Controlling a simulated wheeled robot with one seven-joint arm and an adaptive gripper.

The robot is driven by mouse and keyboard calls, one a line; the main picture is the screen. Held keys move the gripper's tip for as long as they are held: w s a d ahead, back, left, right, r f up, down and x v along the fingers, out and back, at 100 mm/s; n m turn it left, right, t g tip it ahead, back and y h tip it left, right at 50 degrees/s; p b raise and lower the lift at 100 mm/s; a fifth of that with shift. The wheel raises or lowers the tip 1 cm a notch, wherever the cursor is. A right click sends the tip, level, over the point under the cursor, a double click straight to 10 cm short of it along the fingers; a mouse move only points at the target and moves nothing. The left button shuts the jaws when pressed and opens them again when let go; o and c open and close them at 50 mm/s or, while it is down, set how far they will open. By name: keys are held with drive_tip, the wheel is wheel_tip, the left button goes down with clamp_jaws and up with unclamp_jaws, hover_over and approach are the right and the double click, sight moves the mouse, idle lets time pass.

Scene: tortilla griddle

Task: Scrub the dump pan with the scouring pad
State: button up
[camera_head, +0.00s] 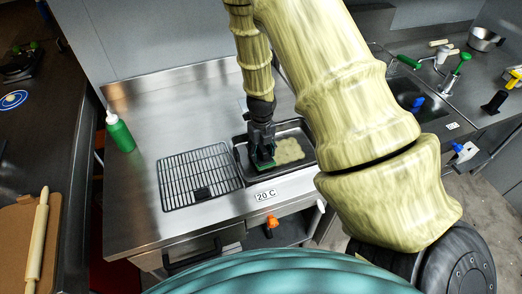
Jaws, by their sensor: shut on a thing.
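The dump pan (301,129), a dark rectangular metal tray, sits on the steel counter just left of my arm. A pale yellowish patch of residue (288,151) covers part of its floor. My gripper (263,158) points down inside the left part of the pan. It is shut on the scouring pad (264,166), which shows as a small green edge below the fingers. The pad appears to be at the pan's floor beside the patch's left edge, but I cannot tell whether it is touching. My arm hides the space to the pan's right.
A green bottle (120,134) stands at the counter's left. A "20 C" label (265,195) is on the front edge. The counter (180,105) behind the rack is clear.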

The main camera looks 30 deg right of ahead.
drive_tip(key=shift+f, duration=0.6)
idle(0.3)
drive_tip(key=o, duration=0.7)
drive_tip(key=shift+r+p, duration=0.4)
drive_tip(key=shift+p, duration=0.05)
idle(0.4)
clamp_jaws()
drive_tip(key=shift+s, duration=0.1)
